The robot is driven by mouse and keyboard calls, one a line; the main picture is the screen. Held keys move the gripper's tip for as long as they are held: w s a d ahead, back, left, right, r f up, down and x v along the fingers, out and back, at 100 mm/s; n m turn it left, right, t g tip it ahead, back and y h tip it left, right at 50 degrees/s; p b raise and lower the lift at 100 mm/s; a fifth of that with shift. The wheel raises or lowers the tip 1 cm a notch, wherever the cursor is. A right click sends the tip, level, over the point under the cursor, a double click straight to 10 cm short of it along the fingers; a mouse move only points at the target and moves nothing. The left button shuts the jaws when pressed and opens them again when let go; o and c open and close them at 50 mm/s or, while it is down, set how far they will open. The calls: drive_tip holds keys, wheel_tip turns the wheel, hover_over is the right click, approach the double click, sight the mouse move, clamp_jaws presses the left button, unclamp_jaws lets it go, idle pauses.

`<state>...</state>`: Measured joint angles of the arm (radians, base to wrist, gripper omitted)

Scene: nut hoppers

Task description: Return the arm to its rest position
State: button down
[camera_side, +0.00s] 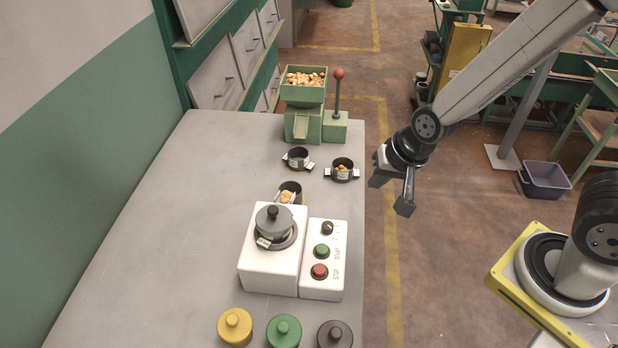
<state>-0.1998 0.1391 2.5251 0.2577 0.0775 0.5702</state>
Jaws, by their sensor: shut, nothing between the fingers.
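My gripper (403,200) hangs in the air to the right of the grey table (180,190), over the floor beyond its right edge. My arm reaches in from the upper right, clear of the table.
On the table are a green nut hopper (303,95) with a red-knobbed lever (338,90), small dark pots (342,170), a white machine (268,270) with a lidded pot (274,222), a button panel (322,285) and coloured lids (284,330). A purple bin (545,178) stands on the floor.

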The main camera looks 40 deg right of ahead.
drive_tip(key=s+d+r+n+g+h, duration=0.1)
drive_tip(key=s+d+n, duration=0.2)
drive_tip(key=d+n, duration=0.3)
drive_tip(key=shift+s+d+r+n+g, duration=0.35)
drive_tip(key=shift+d+r+n+g, duration=0.05)
drive_tip(key=shift+n, duration=0.2)
